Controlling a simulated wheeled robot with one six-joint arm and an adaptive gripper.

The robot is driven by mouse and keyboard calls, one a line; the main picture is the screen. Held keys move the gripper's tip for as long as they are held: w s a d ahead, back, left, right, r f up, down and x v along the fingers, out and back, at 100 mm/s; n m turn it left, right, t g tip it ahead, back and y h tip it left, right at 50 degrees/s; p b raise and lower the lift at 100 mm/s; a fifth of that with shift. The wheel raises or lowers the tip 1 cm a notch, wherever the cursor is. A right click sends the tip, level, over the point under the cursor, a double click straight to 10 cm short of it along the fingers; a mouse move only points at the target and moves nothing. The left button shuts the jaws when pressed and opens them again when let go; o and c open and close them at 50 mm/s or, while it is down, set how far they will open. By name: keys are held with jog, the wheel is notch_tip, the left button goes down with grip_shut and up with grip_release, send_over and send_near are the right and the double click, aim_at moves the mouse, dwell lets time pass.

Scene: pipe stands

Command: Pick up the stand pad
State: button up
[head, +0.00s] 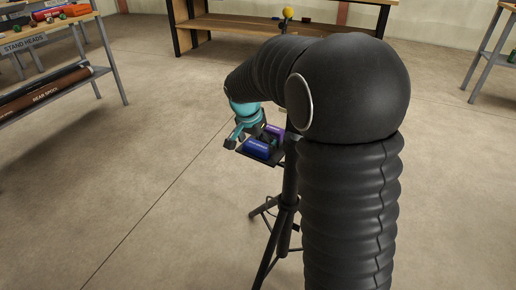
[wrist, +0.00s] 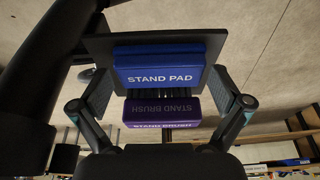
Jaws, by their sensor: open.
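The stand pad (wrist: 160,66) is a blue block with white lettering, lying on a small dark tray (wrist: 218,45) in the wrist view. It also shows in the head view (head: 257,149) on the tray held by a black tripod. A purple stand brush (wrist: 161,111) with dark bristles lies beside the pad, on the side nearer my wrist; it shows in the head view (head: 274,130) too. My gripper (wrist: 163,88) is open, its fingers on either side of the tray with the pad and brush between them. I cannot tell whether a finger touches anything.
The black tripod (head: 287,203) stands on open concrete floor, partly hidden behind my arm. A wooden shelf (head: 235,22) stands at the back, and another table (head: 487,53) at the right edge.

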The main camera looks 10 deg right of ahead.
aim_at(257, 146)
jog(key=shift+f, duration=0.15)
jog(key=c, duration=0.8)
notch_tip(257, 146, up, 10)
jog(key=shift+r, duration=0.1)
jog(key=o, duration=0.6)
jog(key=shift+c, duration=0.2)
jog(key=c, duration=0.4)
